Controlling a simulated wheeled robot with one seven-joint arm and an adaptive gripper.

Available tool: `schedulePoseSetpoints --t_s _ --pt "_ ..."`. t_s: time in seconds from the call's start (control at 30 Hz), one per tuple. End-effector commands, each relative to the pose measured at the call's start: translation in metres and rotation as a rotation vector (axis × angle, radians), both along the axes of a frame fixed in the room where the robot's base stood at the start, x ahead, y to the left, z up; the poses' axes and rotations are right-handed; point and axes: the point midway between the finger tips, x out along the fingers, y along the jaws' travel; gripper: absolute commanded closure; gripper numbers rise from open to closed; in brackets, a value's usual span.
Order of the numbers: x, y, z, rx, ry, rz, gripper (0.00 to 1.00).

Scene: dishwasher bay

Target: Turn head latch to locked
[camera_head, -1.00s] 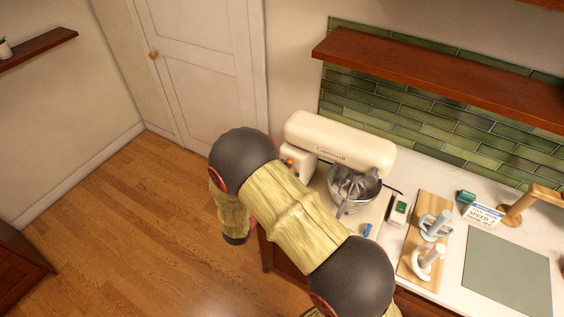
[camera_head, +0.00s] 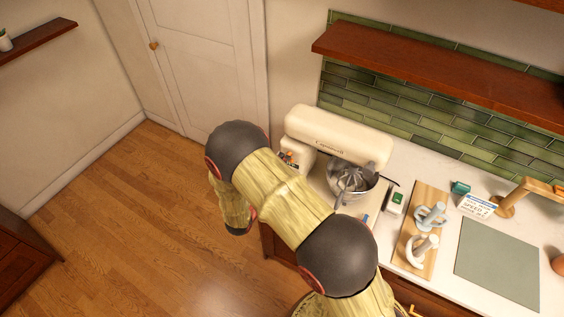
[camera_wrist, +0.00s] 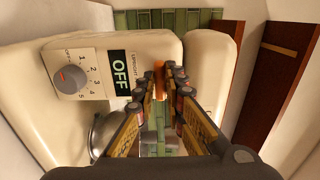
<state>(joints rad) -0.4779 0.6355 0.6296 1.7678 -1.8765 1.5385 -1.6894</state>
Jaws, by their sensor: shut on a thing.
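The cream stand mixer (camera_head: 338,138) stands on the counter, its head level over a metal bowl (camera_head: 352,190). In the wrist view, the mixer's side (camera_wrist: 62,120) shows a grey speed dial (camera_wrist: 69,79) and a dark "OFF" panel (camera_wrist: 121,72). The orange head latch (camera_wrist: 159,80) sticks out near the seam beside that panel. My gripper (camera_wrist: 173,76) is at the latch, its fingers close together and shut on it; the fingertips partly cover the contact. In the head view my gripper is hidden behind my arm.
A wooden board (camera_head: 420,228) with white mugs on a rack, a small green-and-white box (camera_head: 395,202) and a sign card (camera_head: 477,206) stand right of the mixer. A wooden shelf (camera_head: 440,72) hangs above. The floor (camera_head: 130,220) at left is clear.

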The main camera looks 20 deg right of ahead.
Motion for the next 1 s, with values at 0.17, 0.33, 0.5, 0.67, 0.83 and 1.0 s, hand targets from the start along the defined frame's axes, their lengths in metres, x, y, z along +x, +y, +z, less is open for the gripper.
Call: schedulePoseSetpoints --t_s 0.17,0.33,0.5,0.67,0.83,1.0 --pt "0.000 0.001 -0.001 0.001 0.002 0.003 0.88" --pt "0.000 0.000 -0.001 0.000 0.001 0.002 0.78" --pt "0.000 0.000 0.000 0.001 0.001 0.001 0.70" --pt "0.000 0.000 0.000 0.001 0.001 0.001 0.70" --pt "-0.003 0.004 0.000 0.001 0.001 0.001 0.70" --pt "-0.019 0.021 0.000 -0.001 0.001 0.005 0.70"
